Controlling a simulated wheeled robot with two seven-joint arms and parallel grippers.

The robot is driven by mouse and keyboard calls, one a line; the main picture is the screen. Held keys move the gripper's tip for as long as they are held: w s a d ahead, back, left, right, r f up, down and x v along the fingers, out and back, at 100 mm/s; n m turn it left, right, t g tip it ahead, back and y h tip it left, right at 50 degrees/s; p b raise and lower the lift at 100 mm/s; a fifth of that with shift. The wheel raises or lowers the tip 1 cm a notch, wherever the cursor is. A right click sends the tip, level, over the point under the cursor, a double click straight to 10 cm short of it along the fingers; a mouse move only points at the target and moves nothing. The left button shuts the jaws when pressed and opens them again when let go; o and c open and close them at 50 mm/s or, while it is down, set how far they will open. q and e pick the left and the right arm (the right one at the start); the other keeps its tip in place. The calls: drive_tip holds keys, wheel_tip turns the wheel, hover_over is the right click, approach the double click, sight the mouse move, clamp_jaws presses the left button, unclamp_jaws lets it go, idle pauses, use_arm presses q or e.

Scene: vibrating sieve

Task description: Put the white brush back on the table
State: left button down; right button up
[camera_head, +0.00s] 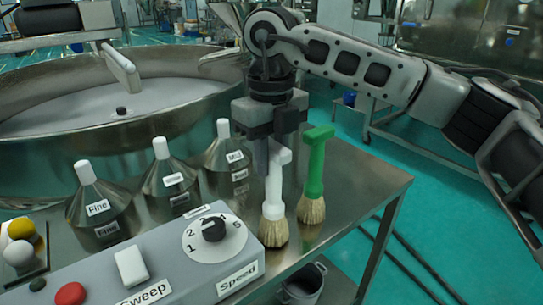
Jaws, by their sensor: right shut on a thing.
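The white brush (274,192) stands upright with its pale bristles down, at or just above the metal table (352,190); I cannot tell whether the bristles touch. My right gripper (268,155) comes down from above and is shut on the upper part of the white brush, hiding part of its handle. A green brush (315,165) stands upright on the table just to the right of the white one. My left gripper does not show.
A large round metal sieve (180,120) fills the upper left. Several labelled metal cones (168,180) with white knobs stand left of the brushes. A grey control panel (165,262) with a dial lies in front. The table is clear right of the green brush.

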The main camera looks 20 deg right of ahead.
drive_tip(key=shift+f, duration=0.35)
drive_tip(key=o, duration=1)
drive_tip(key=shift+r, duration=0.2)
drive_tip(key=shift+w+r, duration=0.1)
drive_tip(key=shift+r, duration=0.15)
wheel_tip(320, 180, up, 11)
drive_tip(key=shift+r, duration=0.1)
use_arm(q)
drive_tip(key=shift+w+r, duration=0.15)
use_arm(e)
drive_tip(key=shift+r, duration=0.1)
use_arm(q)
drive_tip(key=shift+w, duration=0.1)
